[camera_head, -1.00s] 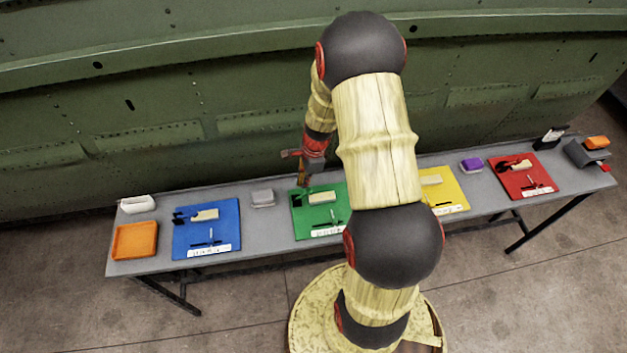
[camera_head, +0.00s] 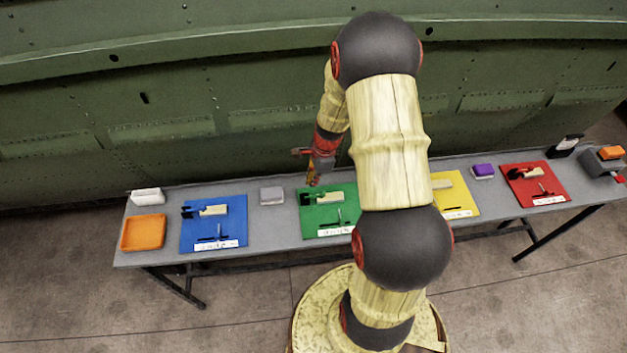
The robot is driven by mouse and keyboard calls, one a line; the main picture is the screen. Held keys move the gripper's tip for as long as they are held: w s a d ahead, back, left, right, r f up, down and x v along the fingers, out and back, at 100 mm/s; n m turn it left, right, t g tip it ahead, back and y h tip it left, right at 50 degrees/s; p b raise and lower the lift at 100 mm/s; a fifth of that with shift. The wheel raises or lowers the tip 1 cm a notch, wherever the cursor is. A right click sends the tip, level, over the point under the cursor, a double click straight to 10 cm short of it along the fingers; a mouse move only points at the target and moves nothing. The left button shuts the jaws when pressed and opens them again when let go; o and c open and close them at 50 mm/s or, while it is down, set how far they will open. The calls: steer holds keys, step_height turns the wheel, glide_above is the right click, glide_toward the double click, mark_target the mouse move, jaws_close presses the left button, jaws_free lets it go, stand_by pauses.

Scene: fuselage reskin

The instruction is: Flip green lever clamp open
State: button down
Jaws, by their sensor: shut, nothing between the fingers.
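The green board (camera_head: 318,221) lies on the grey table. On it a pale block (camera_head: 324,197) sits beside a black clamp part (camera_head: 305,198) at its left end. A small dark upright lever piece (camera_head: 339,216) stands lower on the board. My gripper (camera_head: 313,182) is shut and empty, pointing down just above the far edge of the green board, near the clamp. Whether it touches the clamp is too small to tell. My arm hides the area right of the green board.
The grey table (camera_head: 270,222) also holds a blue board (camera_head: 229,226), a yellow board (camera_head: 458,203) and a red board (camera_head: 545,184). An orange tray (camera_head: 144,232), a grey block (camera_head: 271,194) and a purple block (camera_head: 484,170) lie between or beside them. A green fuselage wall (camera_head: 240,100) rises behind.

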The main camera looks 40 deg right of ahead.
stand_by(0.4)
steer(key=shift+r+p, duration=0.75)
steer(key=shift+r, duration=0.1)
step_height(320, 180, up, 10)
steer(key=s+d+p, duration=0.2)
steer(key=p, duration=0.5)
steer(key=shift+d+f, duration=0.2)
steer(key=shift+f, duration=0.05)
steer(key=shift+w, duration=0.1)
